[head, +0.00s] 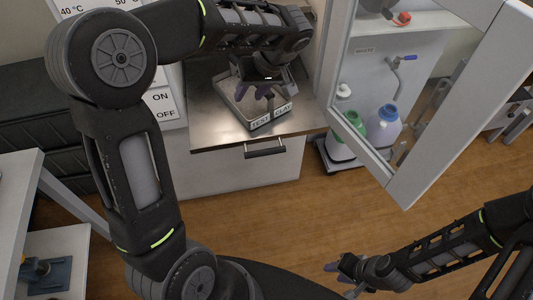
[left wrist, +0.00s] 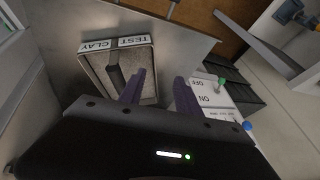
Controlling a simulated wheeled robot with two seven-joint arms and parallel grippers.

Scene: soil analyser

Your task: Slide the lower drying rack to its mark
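A shallow grey tray (head: 272,121) labelled TEST CLAY sits on a bare metal surface (head: 205,125); the tray also shows in the left wrist view (left wrist: 146,60), with a dark bar across it. I cannot make out a drying rack or its mark as such; my left arm covers part of the area. My left gripper (head: 254,92) is over the tray, and its purple fingers (left wrist: 158,88) are apart with nothing between them. Whether a finger touches the tray is unclear. My right gripper (head: 342,278) is low at the right, fingers apart and empty, over the floor.
A white drawer with a dark handle (head: 265,151) is under the metal surface. An ON/OFF panel (head: 162,104) stands left of it. At the right, an open framed door (head: 425,165) stands before a cabinet, with bottles (head: 383,128) low inside. The wooden floor (head: 300,220) in front is free.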

